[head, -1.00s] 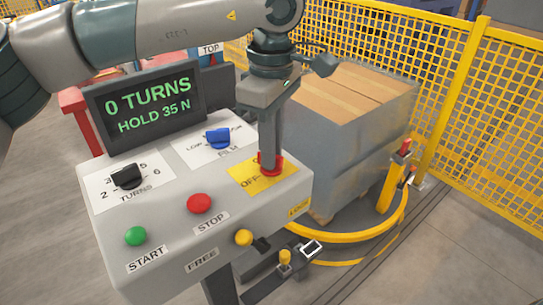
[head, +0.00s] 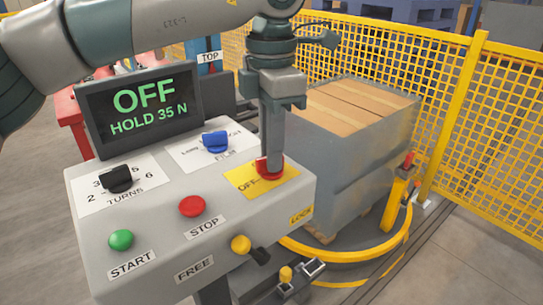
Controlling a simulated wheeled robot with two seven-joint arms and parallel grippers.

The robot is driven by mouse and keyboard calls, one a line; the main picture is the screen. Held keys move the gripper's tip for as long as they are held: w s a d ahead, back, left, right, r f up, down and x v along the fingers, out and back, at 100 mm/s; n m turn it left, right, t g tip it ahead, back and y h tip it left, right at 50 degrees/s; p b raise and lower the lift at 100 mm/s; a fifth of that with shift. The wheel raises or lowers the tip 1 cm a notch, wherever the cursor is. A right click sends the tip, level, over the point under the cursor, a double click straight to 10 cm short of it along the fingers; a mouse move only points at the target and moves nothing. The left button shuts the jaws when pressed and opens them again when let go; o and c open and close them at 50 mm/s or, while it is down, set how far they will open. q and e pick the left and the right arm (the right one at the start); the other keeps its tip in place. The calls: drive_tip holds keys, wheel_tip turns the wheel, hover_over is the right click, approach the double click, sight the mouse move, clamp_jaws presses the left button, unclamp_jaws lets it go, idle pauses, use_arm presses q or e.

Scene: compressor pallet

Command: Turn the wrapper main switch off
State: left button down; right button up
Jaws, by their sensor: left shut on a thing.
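The red main switch (head: 262,169) sits on a yellow plate (head: 246,184) at the right of the grey control panel (head: 150,225). My left gripper (head: 270,162) points down from above, with its fingers shut on the red switch and hiding part of it. The letters "OF" show on the plate beside the switch. The display (head: 143,105) reads "OFF" and "HOLD 35 N" in green. My right gripper is not in view.
Behind stand a wrapped pallet load (head: 345,150) and yellow mesh fence (head: 500,130).

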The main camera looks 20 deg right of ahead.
use_arm(q)
drive_tip(key=shift+n+b, duration=0.6)
drive_tip(key=shift+n, duration=1)
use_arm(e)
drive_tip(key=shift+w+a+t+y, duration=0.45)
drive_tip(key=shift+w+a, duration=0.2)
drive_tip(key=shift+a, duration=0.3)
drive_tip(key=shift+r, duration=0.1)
use_arm(q)
drive_tip(key=c, duration=1.8)
unclamp_jaws()
drive_tip(key=shift+r, duration=0.1)
